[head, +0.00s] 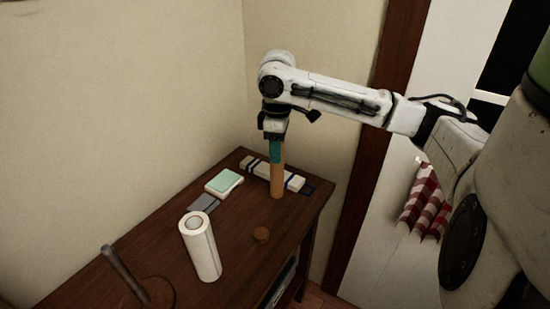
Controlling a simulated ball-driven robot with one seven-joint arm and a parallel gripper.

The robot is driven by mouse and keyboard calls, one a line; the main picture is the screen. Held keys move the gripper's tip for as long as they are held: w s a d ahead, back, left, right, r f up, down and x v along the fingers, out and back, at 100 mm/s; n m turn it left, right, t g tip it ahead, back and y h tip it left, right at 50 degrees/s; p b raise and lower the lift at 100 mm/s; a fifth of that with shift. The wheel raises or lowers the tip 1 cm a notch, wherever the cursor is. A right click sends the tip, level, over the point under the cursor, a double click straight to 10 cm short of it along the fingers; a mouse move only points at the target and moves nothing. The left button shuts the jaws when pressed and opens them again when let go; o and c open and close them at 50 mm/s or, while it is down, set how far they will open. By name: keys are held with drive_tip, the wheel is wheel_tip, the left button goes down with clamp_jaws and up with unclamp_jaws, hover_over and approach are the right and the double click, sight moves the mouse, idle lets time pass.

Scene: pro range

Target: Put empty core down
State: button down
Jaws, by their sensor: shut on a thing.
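The empty core (278,178) is a slim brown cardboard tube. It stands about upright at the far right part of the brown wooden table (240,245). My gripper (275,150) points down from above and is shut on the core's upper end, with teal fingers around it. The core's lower end looks to be at or just above the tabletop; I cannot tell whether it touches. A full white paper roll (202,250) stands in the middle of the table, closer to me.
Behind the core lies a long white box with dark bands (262,171). A white item with a pale green top (224,183) and a grey flat piece (204,203) lie left of it. A dark upright rod (125,274) stands front left.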

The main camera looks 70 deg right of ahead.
drive_tip(key=shift+w+d+f+p, duration=0.1)
drive_tip(key=shift+w+f+p, duration=0.1)
drive_tip(key=shift+f, duration=0.55)
drive_tip(key=shift+w+d+f+p, duration=0.1)
drive_tip(key=shift+d+f+p, duration=0.05)
drive_tip(key=shift+f, duration=0.55)
drive_tip(key=shift+w+d+f+p, duration=0.1)
drive_tip(key=shift+f+p, duration=0.1)
drive_tip(key=shift+f, duration=0.55)
drive_tip(key=c, duration=0.7)
unclamp_jaws()
drive_tip(key=shift+f, duration=0.1)
wheel_tip(320, 180, up, 12)
drive_tip(key=b, duration=0.1)
drive_tip(key=shift+b, duration=0.3)
